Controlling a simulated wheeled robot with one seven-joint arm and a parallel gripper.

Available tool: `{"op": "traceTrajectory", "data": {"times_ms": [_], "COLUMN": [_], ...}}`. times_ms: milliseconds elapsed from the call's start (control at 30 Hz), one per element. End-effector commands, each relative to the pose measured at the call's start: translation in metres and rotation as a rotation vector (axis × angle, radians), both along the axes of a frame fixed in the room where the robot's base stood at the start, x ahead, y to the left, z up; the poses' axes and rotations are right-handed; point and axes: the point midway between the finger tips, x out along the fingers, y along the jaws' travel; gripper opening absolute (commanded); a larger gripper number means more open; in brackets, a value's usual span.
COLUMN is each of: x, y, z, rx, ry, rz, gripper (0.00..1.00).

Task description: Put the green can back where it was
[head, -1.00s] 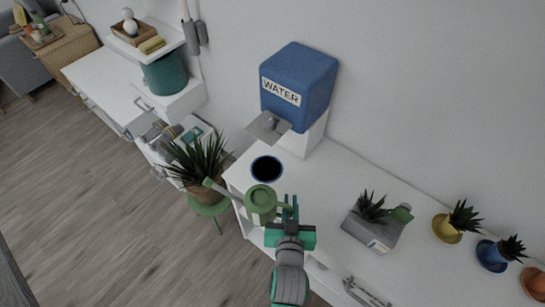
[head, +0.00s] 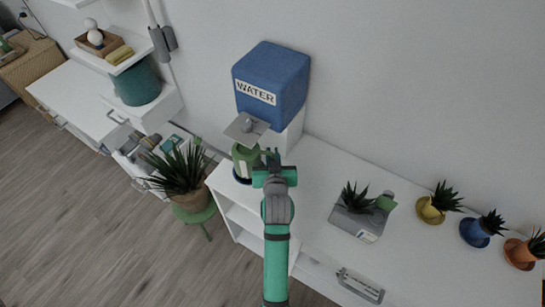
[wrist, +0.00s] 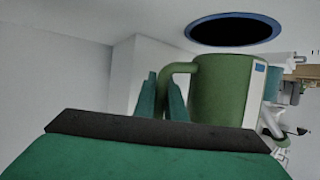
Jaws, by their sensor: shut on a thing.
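The green can (head: 245,160), a watering can with a curved handle, is held by my gripper (head: 270,158) in front of the blue water dispenser (head: 271,83), beside and partly below its grey tap plate (head: 246,128). In the wrist view the handle of the can (wrist: 222,90) passes between the fingers of my gripper (wrist: 162,97), which are shut on it. A dark round pad with a blue rim (head: 240,180) lies on the white desk, mostly hidden by the can. The pad also shows in the wrist view (wrist: 235,29), seemingly apart from the can.
A potted spiky plant (head: 181,170) on a green stool stands left of the desk. A grey planter (head: 358,216) and small yellow (head: 430,210), blue (head: 475,233) and orange (head: 520,254) pots stand at right. The white desk top (head: 315,185) is bare between dispenser and planter.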

Motion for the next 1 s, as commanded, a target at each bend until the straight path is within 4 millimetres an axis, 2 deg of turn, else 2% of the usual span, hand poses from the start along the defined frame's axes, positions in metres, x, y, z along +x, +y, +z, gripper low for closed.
{"op": "traceTrajectory", "data": {"times_ms": [100, 233, 500, 867, 900, 967, 1000], "x": [0.011, 0.013, 0.012, 0.013, 0.013, 0.013, 0.013], "y": [0.0, -0.002, -0.011, -0.002, -0.001, -0.001, -0.001], "z": [0.001, -0.003, -0.034, -0.037, -0.038, -0.038, -0.038], "rx": [0.001, 0.001, 0.0, 0.0, 0.0, 0.0, 0.0], "ry": [-0.002, 0.0, 0.0, -0.001, 0.0, 0.0, 0.0], "rz": [0.0, -0.004, -0.016, -0.002, -0.001, -0.001, -0.001], "gripper": [0.0, 0.0, 0.0, 0.0, 0.15, 0.29, 0.29]}}
